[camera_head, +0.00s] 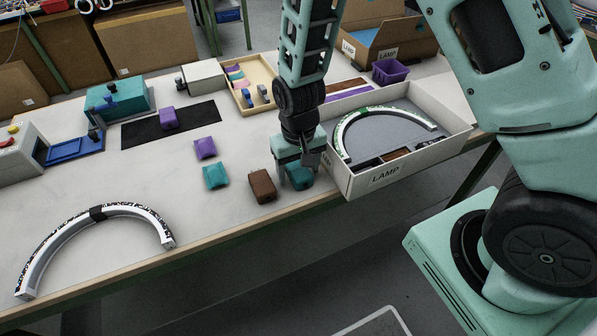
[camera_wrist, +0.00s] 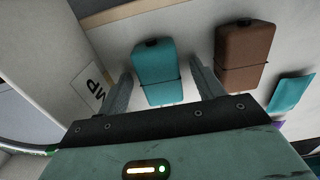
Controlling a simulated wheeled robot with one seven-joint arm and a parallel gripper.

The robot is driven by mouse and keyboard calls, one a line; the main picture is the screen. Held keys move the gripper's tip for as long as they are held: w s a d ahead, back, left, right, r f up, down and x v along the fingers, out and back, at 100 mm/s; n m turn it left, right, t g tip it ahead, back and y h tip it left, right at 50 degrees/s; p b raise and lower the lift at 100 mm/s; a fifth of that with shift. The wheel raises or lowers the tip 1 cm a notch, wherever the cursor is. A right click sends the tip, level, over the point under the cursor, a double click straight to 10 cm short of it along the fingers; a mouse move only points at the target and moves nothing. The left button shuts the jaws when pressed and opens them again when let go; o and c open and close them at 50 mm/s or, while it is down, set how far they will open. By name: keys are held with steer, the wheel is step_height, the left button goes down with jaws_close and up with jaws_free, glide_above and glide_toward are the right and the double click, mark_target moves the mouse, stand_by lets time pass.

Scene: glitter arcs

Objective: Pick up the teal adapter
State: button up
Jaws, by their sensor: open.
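A teal adapter (camera_head: 301,179) lies on the table against the front left of the white LAMP box, partly hidden by my gripper (camera_head: 296,168). In the wrist view this teal adapter (camera_wrist: 157,75) lies between the two open fingers of my gripper (camera_wrist: 160,69), with a gap visible on each side. Whether the fingers are down at its height is hard to tell. In the wrist view the brown adapter (camera_wrist: 245,58) is just right of my right finger, with the second teal piece (camera_wrist: 290,94) beyond.
The white LAMP box (camera_head: 385,175) holding an arc stands close on the right; its wall is near my gripper. A loose arc (camera_head: 98,213) lies front left. The table's front edge (camera_head: 200,238) is close.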

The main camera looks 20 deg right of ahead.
steer(key=shift+c, duration=0.4)
steer(key=c, duration=1)
